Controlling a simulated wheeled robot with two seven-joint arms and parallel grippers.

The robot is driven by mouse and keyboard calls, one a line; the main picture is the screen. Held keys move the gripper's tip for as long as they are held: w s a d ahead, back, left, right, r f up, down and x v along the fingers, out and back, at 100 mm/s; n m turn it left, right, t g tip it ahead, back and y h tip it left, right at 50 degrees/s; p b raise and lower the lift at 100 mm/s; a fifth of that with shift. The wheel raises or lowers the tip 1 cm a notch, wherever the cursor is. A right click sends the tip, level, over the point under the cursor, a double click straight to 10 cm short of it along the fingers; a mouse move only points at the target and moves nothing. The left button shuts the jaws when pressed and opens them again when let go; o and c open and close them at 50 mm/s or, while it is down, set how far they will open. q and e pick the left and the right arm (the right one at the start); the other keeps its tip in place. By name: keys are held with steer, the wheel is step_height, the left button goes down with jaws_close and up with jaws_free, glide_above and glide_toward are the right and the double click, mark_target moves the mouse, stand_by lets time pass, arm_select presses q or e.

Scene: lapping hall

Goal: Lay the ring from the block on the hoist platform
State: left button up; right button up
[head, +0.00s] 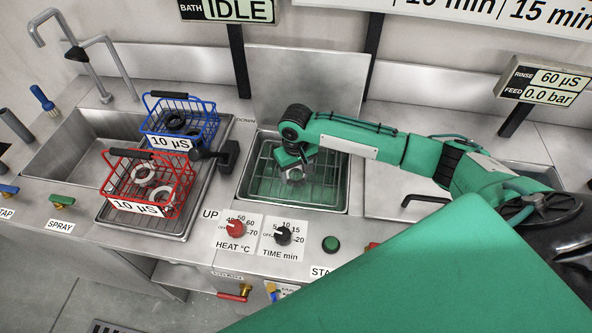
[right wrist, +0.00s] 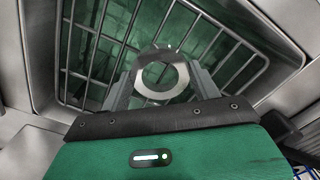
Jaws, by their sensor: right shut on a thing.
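My right gripper (head: 293,174) is over the sunken basin at the middle of the counter in the head view. It is shut on a pale metal ring (right wrist: 162,96), which sits between its two fingers in the right wrist view. The ring is small and partly hidden by the gripper in the head view. The hoist platform (head: 258,188) is a wire rack inside the basin, with greenish liquid showing around it. Its bars also show behind the ring in the right wrist view (right wrist: 104,36). I cannot tell the gap between ring and rack. No block is visible. My left gripper is not in view.
A red basket (head: 150,182) with pale rings and a blue basket (head: 182,121) with dark rings stand left of the basin. A black lever (head: 228,155) stands at the basin's left edge. Knobs (head: 237,228) line the front. The rack looks empty.

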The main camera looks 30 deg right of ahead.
mark_target(296, 179)
steer(key=shift+f, duration=0.1)
steer(key=o, duration=1.2)
step_height(296, 179, up, 12)
steer(key=shift+r+b, duration=0.1)
steer(key=shift+b, duration=0.5)
